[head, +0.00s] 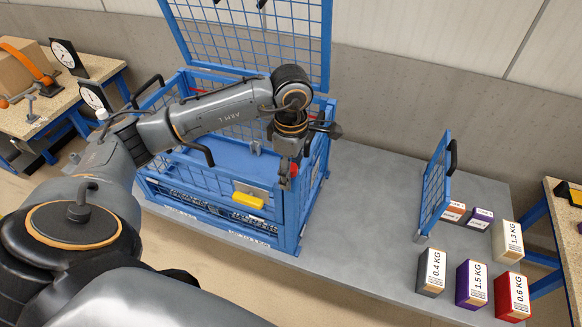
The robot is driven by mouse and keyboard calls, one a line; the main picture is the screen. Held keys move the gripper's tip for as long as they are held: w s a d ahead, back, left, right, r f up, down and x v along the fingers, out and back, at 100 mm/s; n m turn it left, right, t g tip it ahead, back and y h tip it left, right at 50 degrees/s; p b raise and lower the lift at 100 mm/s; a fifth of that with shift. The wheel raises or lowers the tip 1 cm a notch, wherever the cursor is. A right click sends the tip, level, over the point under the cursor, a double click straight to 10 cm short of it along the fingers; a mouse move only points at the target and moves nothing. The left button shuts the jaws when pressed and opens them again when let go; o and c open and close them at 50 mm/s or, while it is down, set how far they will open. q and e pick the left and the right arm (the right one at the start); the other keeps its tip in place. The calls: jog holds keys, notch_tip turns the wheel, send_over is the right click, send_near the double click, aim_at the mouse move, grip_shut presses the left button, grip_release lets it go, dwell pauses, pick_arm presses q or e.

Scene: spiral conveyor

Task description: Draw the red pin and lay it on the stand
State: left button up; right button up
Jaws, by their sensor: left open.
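The red pin (294,169) shows as a small patch of red at the right front corner of the blue wire cage (290,225). Most of it is hidden behind my left gripper. My left gripper (291,160) points down at this corner, open, close to the pin. I cannot tell whether it touches it. The grey stand (375,215) carries the cage and has a wide bare top to the cage's right. My right gripper is not in view.
The cage lid (250,40) stands raised at the back. A yellow handle (248,200) is on the cage front. A blue mesh panel (436,185) stands upright on the right, beside several weight boxes (471,285). A workbench (60,100) is at left.

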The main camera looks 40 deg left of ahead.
pick_arm(q)
jog(key=shift+f, duration=0.25)
grip_shut()
grip_release()
jog(key=shift+r, duration=0.1)
